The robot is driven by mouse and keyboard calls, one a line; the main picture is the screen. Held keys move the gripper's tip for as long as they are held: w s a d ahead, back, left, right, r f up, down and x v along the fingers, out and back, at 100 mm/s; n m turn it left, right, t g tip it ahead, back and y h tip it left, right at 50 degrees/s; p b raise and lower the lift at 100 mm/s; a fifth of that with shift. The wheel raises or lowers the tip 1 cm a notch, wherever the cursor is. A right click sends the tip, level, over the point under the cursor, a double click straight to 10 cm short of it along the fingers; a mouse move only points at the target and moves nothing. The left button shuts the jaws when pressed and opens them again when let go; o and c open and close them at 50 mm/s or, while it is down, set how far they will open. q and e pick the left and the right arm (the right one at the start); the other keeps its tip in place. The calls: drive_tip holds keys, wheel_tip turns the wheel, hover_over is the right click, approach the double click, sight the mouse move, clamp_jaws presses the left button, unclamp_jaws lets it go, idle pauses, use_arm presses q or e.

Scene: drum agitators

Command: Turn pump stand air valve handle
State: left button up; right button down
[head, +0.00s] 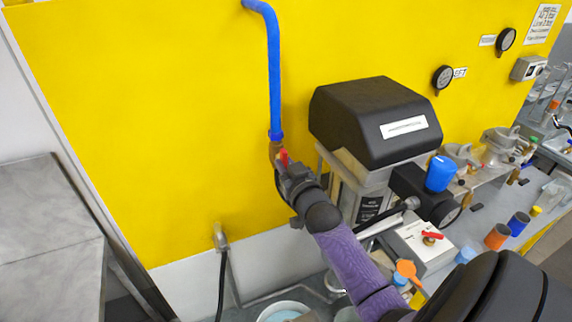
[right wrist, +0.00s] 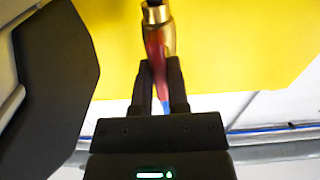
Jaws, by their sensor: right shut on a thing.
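The red air valve handle (head: 284,157) sits on a brass valve at the lower end of a blue pipe (head: 273,70) on the yellow wall. My right gripper (head: 282,166) reaches in from the lower right and is shut on this handle. In the right wrist view, the two black fingers of my right gripper (right wrist: 160,75) stand either side of the red handle (right wrist: 155,48), below a brass fitting (right wrist: 156,14). The lower part of the handle is hidden between the fingers. My left gripper is not in view.
A black-topped pump unit (head: 370,115) stands close to the right of the valve. A second red lever (head: 432,235) sits on a grey box at the lower right. A black hose (head: 222,275) hangs from the wall below. The yellow wall (head: 140,110) left of the pipe is clear.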

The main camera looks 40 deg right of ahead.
drive_tip(key=shift+f, duration=0.1)
drive_tip(key=c, duration=0.6)
unclamp_jaws()
drive_tip(key=shift+s, duration=0.1)
drive_tip(key=v, duration=0.9)
drive_tip(key=shift+s+a, duration=0.15)
drive_tip(key=shift+s, duration=0.2)
